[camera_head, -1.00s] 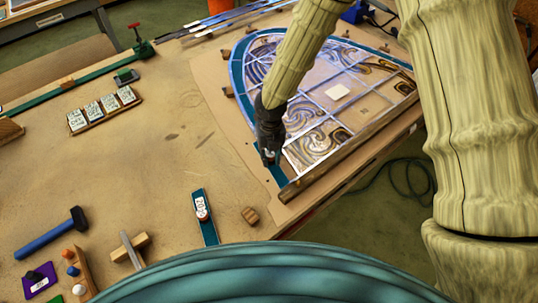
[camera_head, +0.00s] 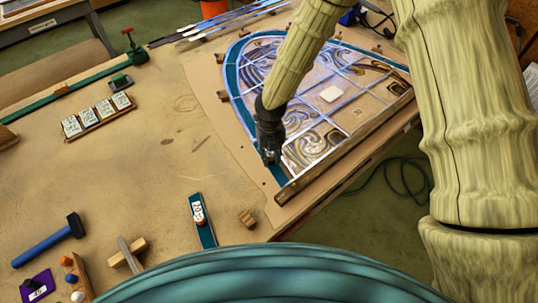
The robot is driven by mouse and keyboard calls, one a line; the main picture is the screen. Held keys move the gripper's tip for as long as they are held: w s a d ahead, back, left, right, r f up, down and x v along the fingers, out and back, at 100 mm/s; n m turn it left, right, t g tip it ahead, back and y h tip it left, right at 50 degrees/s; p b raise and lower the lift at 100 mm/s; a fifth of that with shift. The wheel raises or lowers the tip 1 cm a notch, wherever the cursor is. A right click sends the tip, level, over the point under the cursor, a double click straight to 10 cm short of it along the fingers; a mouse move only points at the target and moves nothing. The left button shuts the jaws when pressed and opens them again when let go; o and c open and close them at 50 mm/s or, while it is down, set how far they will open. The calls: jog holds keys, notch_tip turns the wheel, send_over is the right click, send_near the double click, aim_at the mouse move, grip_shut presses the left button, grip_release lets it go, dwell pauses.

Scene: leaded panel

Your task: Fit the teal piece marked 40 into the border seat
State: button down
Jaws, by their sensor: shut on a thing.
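My gripper (camera_head: 269,157) points down at the near left corner of the leaded panel (camera_head: 331,93). It is shut on a teal piece (camera_head: 277,174), which shows just below the fingers, along the panel's left border. The number on this piece is not visible. The border seat is mostly hidden by my gripper and the piece, so I cannot tell whether the piece is seated or above it. The teal border (camera_head: 231,82) curves along the panel's far left side. Another teal piece (camera_head: 207,236), with a white label that seems to read 20, lies apart on the table.
A wooden bar (camera_head: 340,156) edges the panel's near side. A small wood block (camera_head: 247,218), a hammer (camera_head: 45,242) and a rack of white tiles (camera_head: 98,115) are on the table (camera_head: 150,175). The table's middle left is clear.

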jog(key=shift+w+d+p, duration=0.3)
jog(key=shift+w+d, duration=0.05)
jog(key=shift+d, duration=0.2)
jog(key=c, duration=1.1)
grip_release()
notch_tip(320, 180, up, 12)
